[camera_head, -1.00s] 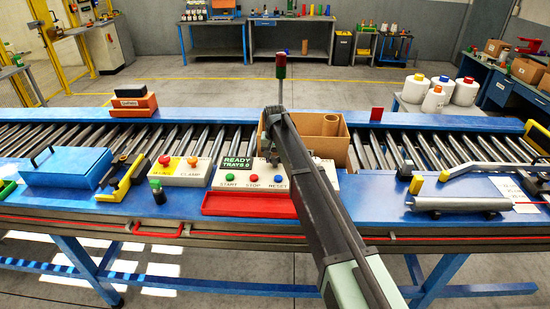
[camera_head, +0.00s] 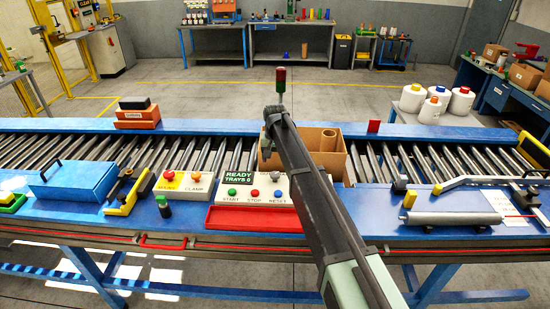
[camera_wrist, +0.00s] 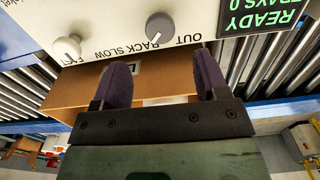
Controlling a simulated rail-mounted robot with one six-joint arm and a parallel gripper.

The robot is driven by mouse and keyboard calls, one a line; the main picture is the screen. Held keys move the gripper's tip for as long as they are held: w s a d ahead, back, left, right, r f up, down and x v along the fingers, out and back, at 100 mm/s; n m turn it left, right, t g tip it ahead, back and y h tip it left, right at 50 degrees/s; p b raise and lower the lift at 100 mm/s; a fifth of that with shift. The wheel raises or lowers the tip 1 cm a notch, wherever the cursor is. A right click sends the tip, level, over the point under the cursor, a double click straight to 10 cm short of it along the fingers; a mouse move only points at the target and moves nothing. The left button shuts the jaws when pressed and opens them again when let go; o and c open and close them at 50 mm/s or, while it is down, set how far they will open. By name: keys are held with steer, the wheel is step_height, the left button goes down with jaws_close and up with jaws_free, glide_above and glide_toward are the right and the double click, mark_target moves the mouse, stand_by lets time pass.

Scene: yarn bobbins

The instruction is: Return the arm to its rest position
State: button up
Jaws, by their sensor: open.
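My arm reaches up from the bottom of the head view over the blue conveyor bench. Its far end is over the cardboard box, and the fingers cannot be made out there. In the wrist view my gripper (camera_wrist: 163,82) has two dark purple fingers set wide apart with nothing between them. Beyond the fingers are the white control panel (camera_wrist: 112,30) with a grey knob (camera_wrist: 160,27) and a white knob (camera_wrist: 67,47), and part of the cardboard box (camera_wrist: 75,95). I cannot tell how far the fingers are from the panel.
A red tray (camera_head: 250,218), button panel (camera_head: 232,193), blue case (camera_head: 73,181) and grey cylinder (camera_head: 452,221) lie along the front. White bobbins (camera_head: 412,97) stand at back right.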

step_height(320, 180, up, 3)
steer(key=shift+r+p, duration=0.15)
steer(key=shift+p, duration=0.55)
steer(key=s+d+f+b, duration=0.5)
steer(key=s+d, duration=0.3)
steer(key=s, duration=0.4)
steer(key=s+d+f+b, duration=0.6)
steer(key=s+d, duration=0.1)
steer(key=s, duration=0.5)
steer(key=s+d+f+b, duration=0.5)
steer(key=s+d, duration=0.3)
steer(key=s, duration=0.4)
steer(key=shift+s+d+f+b, duration=0.25)
steer(key=shift+s+d+b, duration=0.05)
steer(key=shift+s+d, duration=0.1)
